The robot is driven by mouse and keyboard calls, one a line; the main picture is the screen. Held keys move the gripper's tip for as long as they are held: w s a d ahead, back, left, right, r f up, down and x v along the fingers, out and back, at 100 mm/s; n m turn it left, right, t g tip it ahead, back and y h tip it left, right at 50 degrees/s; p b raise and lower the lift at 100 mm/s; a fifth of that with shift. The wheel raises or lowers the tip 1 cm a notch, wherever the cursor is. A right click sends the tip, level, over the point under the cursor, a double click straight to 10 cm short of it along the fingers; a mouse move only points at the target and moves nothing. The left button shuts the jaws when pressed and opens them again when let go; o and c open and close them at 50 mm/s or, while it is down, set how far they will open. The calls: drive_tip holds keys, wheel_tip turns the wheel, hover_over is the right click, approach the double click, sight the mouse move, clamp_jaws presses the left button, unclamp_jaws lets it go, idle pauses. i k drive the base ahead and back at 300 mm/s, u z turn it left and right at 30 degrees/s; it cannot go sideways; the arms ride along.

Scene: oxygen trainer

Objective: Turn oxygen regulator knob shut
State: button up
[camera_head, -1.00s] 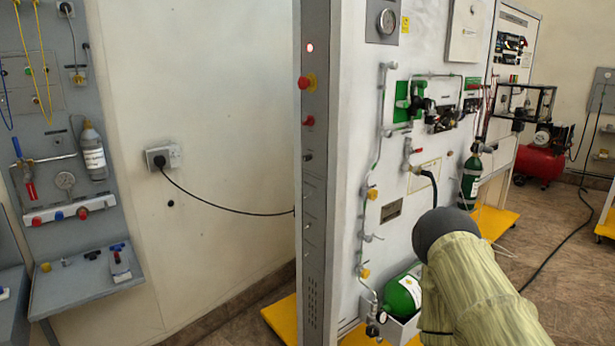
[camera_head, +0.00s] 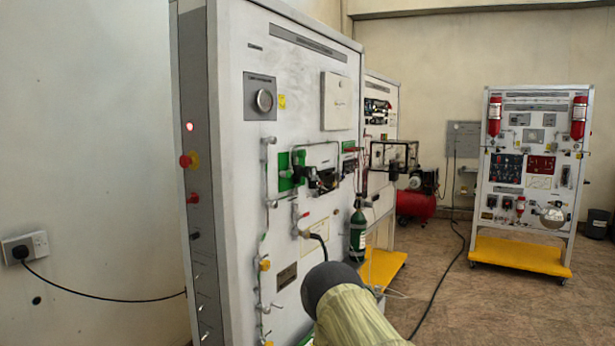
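The white oxygen trainer panel (camera_head: 300,110) stands upright left of centre, seen at an angle. It carries a round gauge (camera_head: 263,100), a green plate with pipe fittings (camera_head: 285,182) and a vertical pipe with several valves (camera_head: 265,264). A dark green cylinder (camera_head: 358,232) stands upright by its right edge. I cannot tell which small fitting is the regulator knob. My arm, with a dark rounded joint and pale green sleeve, is at the bottom centre, in front of the panel's lower part. My gripper is not visible.
A red emergency button (camera_head: 186,161) is on the panel's grey side. A black cable runs from a wall socket (camera_head: 24,246). A red compressor (camera_head: 415,204) and a trainer on a yellow base (camera_head: 520,254) stand behind. Open floor (camera_head: 470,310) lies at right.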

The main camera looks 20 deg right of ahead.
sight(308, 172)
drive_tip(key=u, duration=0.05)
drive_tip(key=k, duration=0.4)
drive_tip(key=z, duration=0.75)
drive_tip(key=i, duration=1.2)
drive_tip(key=u, duration=0.7)
